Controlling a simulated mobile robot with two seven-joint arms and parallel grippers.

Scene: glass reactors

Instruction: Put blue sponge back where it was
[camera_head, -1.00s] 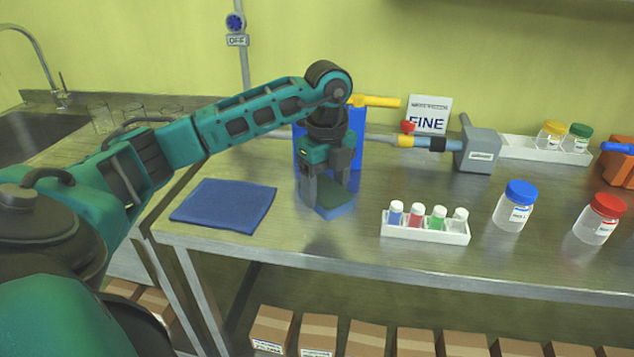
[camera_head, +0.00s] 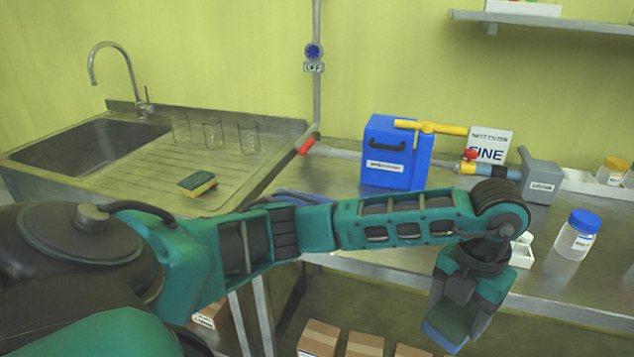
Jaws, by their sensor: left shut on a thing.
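The blue sponge (camera_head: 446,328), with a dark green top, is at the lower middle right, tilted, in front of the steel table's front edge. My left gripper (camera_head: 457,309) is shut on it and points down. My left arm crosses the view from the left and covers part of the table. A folded blue cloth (camera_head: 303,196) lies on the table, mostly hidden behind that arm. My right gripper is not in view.
A yellow and green sponge (camera_head: 197,183) lies on the drainboard beside the sink (camera_head: 85,147), with several glass beakers (camera_head: 213,134) behind it. A blue box (camera_head: 393,155) and a blue-capped jar (camera_head: 577,237) stand on the table. Cardboard boxes (camera_head: 318,338) sit below.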

